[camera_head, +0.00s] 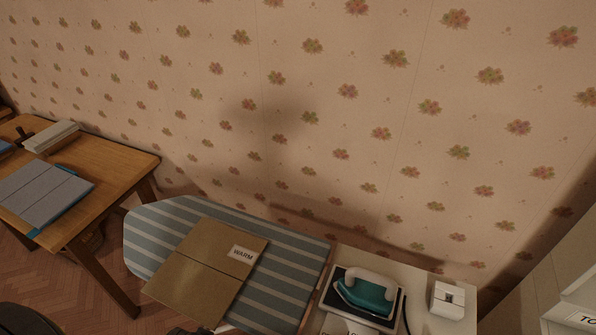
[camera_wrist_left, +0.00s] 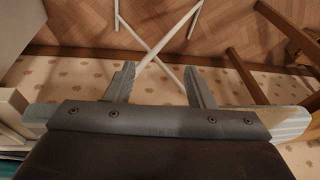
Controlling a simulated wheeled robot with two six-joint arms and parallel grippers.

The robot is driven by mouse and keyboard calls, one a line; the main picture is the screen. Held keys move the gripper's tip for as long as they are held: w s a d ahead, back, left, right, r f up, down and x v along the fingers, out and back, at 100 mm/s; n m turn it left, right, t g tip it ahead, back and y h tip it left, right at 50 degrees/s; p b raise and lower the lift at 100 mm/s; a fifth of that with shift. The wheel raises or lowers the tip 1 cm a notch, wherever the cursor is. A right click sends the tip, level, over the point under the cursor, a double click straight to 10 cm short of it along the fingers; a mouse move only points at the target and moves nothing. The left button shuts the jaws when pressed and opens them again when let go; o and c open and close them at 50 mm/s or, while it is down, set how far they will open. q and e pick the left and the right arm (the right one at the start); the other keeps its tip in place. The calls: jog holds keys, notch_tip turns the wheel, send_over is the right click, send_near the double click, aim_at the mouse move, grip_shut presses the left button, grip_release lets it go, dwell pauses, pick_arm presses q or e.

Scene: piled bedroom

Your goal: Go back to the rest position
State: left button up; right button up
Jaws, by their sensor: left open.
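My left gripper (camera_wrist_left: 160,76) shows in the left wrist view with its two fingers apart and nothing between them. Beyond the fingers are the herringbone floor and crossed white legs (camera_wrist_left: 165,38). In the head view I cannot clearly make out the left gripper; only a small dark shape shows at the bottom edge. My right gripper is in neither view.
A striped ironing board (camera_head: 290,245) carries a brown folder (camera_head: 205,270) labelled WARM. To its right, a pale stand (camera_head: 420,262) holds a teal iron (camera_head: 365,293) and a white box (camera_head: 447,299). A wooden desk (camera_head: 125,165) stands left. Flowered wallpaper is behind.

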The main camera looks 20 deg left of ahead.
pick_arm(q)
jog(key=s+f+b, duration=0.2)
jog(key=f, duration=0.9)
jog(key=s+f+b, duration=0.3)
jog(key=f, duration=0.7)
jog(key=s+d+f+g+b, duration=0.1)
jog(key=s+f+b, duration=0.3)
jog(key=s+f, duration=0.8)
notch_tip(320, 180, down, 4)
jog(key=shift+r+g+h+b, duration=0.1)
jog(key=shift+g+h+b, duration=0.2)
jog(key=shift+g, duration=0.1)
jog(key=shift+c, duration=0.4)
